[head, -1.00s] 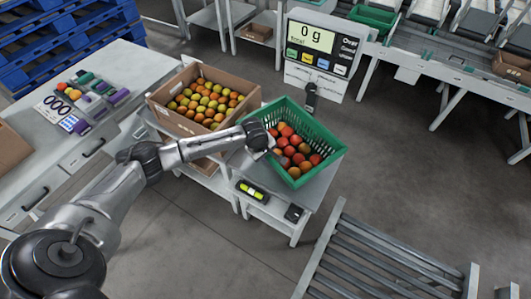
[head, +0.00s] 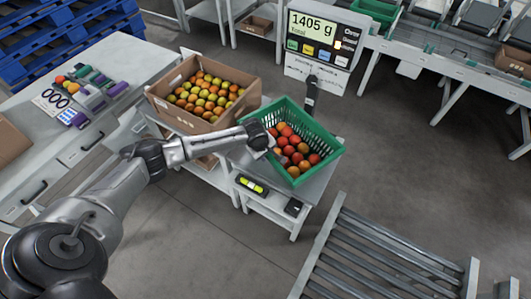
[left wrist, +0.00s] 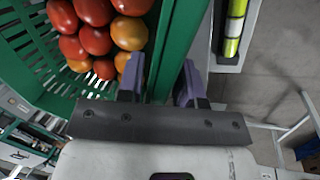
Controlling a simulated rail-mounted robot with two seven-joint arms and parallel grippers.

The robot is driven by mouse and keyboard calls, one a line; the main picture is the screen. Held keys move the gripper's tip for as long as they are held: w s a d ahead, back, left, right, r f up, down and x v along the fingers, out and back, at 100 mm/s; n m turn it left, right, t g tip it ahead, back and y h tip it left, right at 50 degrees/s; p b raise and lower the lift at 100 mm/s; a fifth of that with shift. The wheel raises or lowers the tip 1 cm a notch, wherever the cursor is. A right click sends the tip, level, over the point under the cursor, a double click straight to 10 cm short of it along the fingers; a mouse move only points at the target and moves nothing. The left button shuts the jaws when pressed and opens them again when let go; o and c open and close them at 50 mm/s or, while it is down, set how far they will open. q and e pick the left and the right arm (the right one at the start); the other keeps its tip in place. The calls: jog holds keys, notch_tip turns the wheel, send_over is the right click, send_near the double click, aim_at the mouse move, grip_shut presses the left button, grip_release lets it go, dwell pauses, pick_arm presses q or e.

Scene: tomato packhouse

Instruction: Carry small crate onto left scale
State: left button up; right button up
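The small green crate (head: 318,168) holds several red and orange tomatoes. It sits on the grey stand of a scale whose display (head: 314,35) reads 1405 g; the weighing surface under it is hidden. My left gripper (head: 270,143) is at the crate's left side. My right gripper is not in view.
A cardboard box (head: 187,121) of mixed tomatoes stands just left of the crate. A yellow-green level indicator (head: 252,187) is on the stand's front. A roller conveyor (head: 380,255) lies at lower right, with open floor beyond it.

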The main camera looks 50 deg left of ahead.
pick_arm(q)
jog(key=shift+o, duration=1.4)
